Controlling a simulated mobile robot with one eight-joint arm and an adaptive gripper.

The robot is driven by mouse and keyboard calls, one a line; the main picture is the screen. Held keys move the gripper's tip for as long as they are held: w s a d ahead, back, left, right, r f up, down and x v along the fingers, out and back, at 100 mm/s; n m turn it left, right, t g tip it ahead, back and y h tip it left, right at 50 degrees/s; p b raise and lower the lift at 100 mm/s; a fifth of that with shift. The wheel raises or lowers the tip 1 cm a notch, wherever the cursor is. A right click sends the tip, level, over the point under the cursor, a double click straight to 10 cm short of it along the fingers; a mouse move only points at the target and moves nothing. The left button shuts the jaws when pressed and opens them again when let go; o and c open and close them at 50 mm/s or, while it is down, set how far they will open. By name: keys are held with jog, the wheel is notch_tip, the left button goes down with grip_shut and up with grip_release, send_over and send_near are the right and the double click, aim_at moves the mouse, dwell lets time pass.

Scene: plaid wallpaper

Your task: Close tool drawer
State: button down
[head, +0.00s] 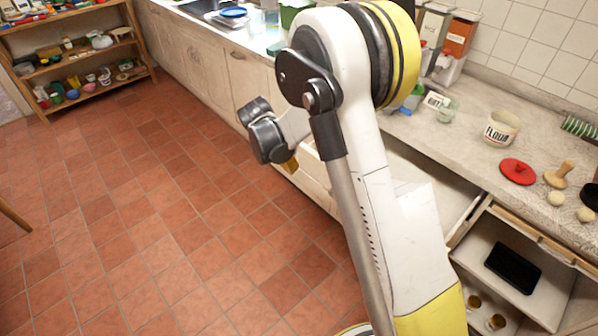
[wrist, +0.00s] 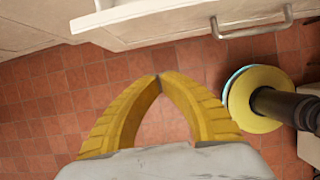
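In the wrist view a pale drawer front (wrist: 180,24) with a metal bar handle (wrist: 252,26) crosses the top. I take it for the tool drawer, but its contents are not visible. My gripper (wrist: 158,77) has its yellow fingers bowed, with tips meeting and nothing between them. The tips appear below and left of the handle, apart from it.
An open compartment (head: 478,246) holding a black item (head: 512,268) is at lower right. The worktop (head: 455,140) carries a flour pot (head: 501,128), a red lid (head: 518,172) and jars. A loaded shelf (head: 75,62) stands at far left. The tiled floor (head: 170,210) is clear.

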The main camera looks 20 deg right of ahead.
aim_at(308, 175)
jog(key=shift+w+d+f+b, duration=0.45)
jog(key=shift+d+f+b, duration=0.45)
jog(key=shift+d+f, duration=0.5)
jog(key=shift+w+d+f+b, duration=0.4)
jog(key=shift+d+f+b, duration=0.6)
jog(key=shift+f, duration=0.7)
jog(key=shift+w+d+f+b, duration=0.45)
jog(key=shift+d+f+b, duration=0.4)
jog(key=shift+d+f, duration=0.6)
jog(key=shift+a+f, duration=0.1)
jog(key=shift+a, duration=0.1)
jog(key=shift+d, duration=0.15)
jog(key=w+d, duration=0.2)
jog(key=d, duration=0.5)
jog(key=w+d, duration=0.3)
jog(key=d, duration=0.4)
jog(key=w+d+p, duration=0.1)
jog(key=w+d, duration=0.2)
jog(key=d, duration=0.5)
jog(key=shift+w+d, duration=0.1)
